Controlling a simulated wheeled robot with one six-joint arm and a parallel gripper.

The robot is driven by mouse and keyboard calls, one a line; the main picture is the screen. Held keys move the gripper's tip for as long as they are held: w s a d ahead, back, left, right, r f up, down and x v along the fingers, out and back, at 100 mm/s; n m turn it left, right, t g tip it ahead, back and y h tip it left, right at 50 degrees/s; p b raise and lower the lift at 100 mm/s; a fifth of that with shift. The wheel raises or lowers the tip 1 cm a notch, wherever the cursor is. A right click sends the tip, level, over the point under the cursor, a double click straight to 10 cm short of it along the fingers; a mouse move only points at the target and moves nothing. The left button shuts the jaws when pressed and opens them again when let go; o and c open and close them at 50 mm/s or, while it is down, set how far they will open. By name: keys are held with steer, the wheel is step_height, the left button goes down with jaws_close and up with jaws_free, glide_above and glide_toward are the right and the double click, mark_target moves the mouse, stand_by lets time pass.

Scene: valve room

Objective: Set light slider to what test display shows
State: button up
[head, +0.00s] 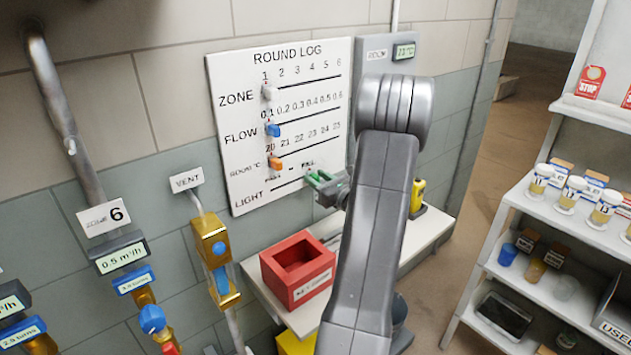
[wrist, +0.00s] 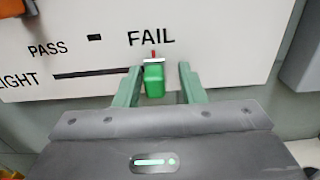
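The light slider is a green knob (wrist: 154,80) with a white plate and a red pointer. In the wrist view it stands under FAIL, at the right end of the LIGHT slot (wrist: 95,73). My gripper (wrist: 160,70) is open, with one finger on each side of the knob. The left finger is close to it or touching; the right finger is clearly apart. In the head view my gripper (head: 322,182) is at the right end of the LIGHT row, and the knob cannot be told from the fingers. I see no display labelled test.
The ROUND LOG board (head: 235,190) also carries a white ZONE slider (head: 268,92), a blue FLOW slider (head: 272,130) and an orange ROOM slider (head: 275,163). A ROOM display (head: 404,51) is at its right. A red bin (head: 290,275) and a yellow device (head: 418,195) are below.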

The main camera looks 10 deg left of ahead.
steer(key=shift+d, duration=0.1)
steer(key=b+v, duration=0.2)
steer(key=v, duration=1.1)
steer(key=shift+s+d, duration=0.25)
steer(key=shift+s, duration=0.05)
steer(key=shift+w+a, duration=0.1)
steer(key=p+x, duration=0.2)
steer(key=x, duration=1.1)
steer(key=shift+w+a, duration=0.2)
steer(key=shift+a, duration=0.1)
steer(key=shift+s+a, duration=0.55)
